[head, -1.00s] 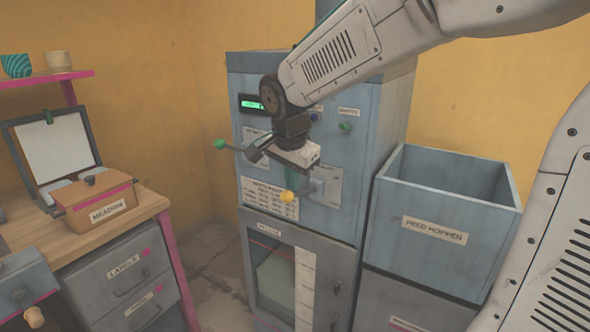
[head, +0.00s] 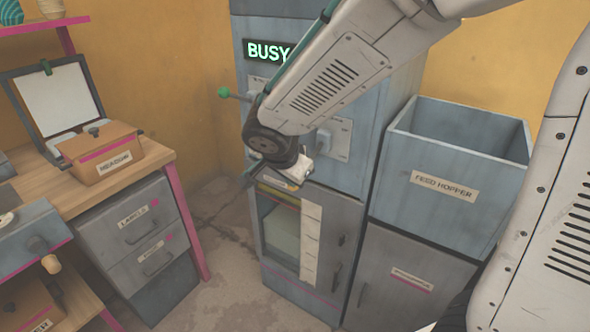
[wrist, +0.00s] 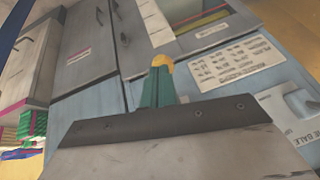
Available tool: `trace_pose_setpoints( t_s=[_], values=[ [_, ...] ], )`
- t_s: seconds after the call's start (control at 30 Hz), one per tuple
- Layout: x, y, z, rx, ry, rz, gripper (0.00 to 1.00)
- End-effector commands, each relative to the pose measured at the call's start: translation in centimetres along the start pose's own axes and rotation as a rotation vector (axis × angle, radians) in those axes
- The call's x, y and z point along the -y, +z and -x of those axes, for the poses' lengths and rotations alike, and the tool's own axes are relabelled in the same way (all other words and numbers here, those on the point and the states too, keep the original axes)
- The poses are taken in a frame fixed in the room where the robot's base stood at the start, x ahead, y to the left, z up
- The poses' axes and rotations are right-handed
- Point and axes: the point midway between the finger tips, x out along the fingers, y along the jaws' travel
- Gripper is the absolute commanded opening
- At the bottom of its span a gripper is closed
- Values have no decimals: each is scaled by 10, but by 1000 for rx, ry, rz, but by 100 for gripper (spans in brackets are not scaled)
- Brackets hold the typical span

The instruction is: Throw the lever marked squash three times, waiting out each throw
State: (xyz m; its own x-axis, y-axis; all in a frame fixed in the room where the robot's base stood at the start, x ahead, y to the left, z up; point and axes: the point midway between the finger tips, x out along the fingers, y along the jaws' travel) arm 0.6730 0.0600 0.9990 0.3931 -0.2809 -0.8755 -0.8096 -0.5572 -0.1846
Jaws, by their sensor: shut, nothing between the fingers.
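The blue-grey press cabinet (head: 357,115) stands in the middle of the head view, its display (head: 267,50) reading BUSY in green. The label beside the mount is partly readable, ending in BALE in the wrist view. A second lever with a green knob (head: 223,92) sticks out left.
The feed hopper (head: 443,192) stands right of the press. The press's lower windowed door (head: 310,245) is closed. At left is a workbench (head: 148,158) with a box on it and drawers (head: 140,222) below. Floor between bench and press is clear.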

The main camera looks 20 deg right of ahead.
Motion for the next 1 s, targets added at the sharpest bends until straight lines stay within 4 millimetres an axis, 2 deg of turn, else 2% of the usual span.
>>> trace_pose_setpoints(
  t_s=[0.43,1.0],
  values=[
    [-1,0,0,1,4,0,0],
    [2,-8,13,-1,4,-1,0]
  ],
)
